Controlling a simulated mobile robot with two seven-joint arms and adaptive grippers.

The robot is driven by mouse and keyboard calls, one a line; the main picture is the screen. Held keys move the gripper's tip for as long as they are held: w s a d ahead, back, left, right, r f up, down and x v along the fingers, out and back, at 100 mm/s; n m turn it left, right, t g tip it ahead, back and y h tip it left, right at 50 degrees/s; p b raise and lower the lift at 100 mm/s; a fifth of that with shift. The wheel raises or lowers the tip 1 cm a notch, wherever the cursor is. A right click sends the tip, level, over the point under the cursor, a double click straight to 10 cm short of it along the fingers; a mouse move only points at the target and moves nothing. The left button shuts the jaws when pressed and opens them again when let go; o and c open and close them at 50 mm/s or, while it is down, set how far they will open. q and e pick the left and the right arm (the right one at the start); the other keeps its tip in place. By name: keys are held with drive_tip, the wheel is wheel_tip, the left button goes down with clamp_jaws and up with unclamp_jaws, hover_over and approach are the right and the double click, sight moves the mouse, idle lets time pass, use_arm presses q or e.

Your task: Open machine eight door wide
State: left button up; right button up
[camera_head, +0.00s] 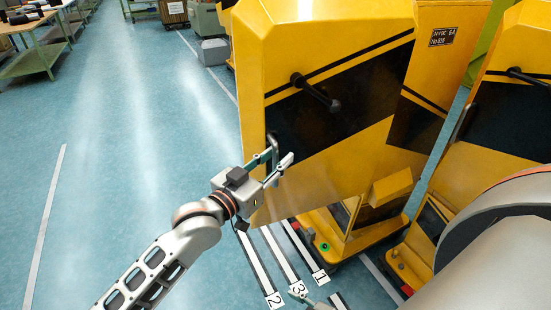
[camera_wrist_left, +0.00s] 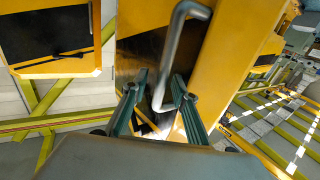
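The yellow machine door (camera_head: 355,55) with black bands is in the middle of the head view. It seems to stand out at an angle from the machine body (camera_head: 447,70); the exact angle is unclear. A bent grey metal handle (camera_head: 274,148) is at its left edge. My left gripper (camera_head: 280,158) is at this handle. In the left wrist view, the handle (camera_wrist_left: 177,50) comes down between the two fingers of the left gripper (camera_wrist_left: 162,88). They are apart, with gaps beside the bar. A small grey tip at the bottom edge may be my right gripper (camera_head: 316,303).
A black lever (camera_head: 316,92) sticks out from the door's face. A second yellow machine (camera_head: 490,165) stands at the right. Floor strips numbered 1, 2 and 3 lie below the door. The blue floor (camera_head: 120,130) at left is clear; green workbenches (camera_head: 38,55) stand far back.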

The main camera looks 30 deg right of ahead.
use_arm(q)
drive_tip(key=shift+s+a+f, duration=0.1)
drive_tip(key=shift+s+a, duration=0.05)
drive_tip(key=shift+a, duration=0.35)
drive_tip(key=v, duration=1.1)
drive_tip(key=shift+s, duration=0.1)
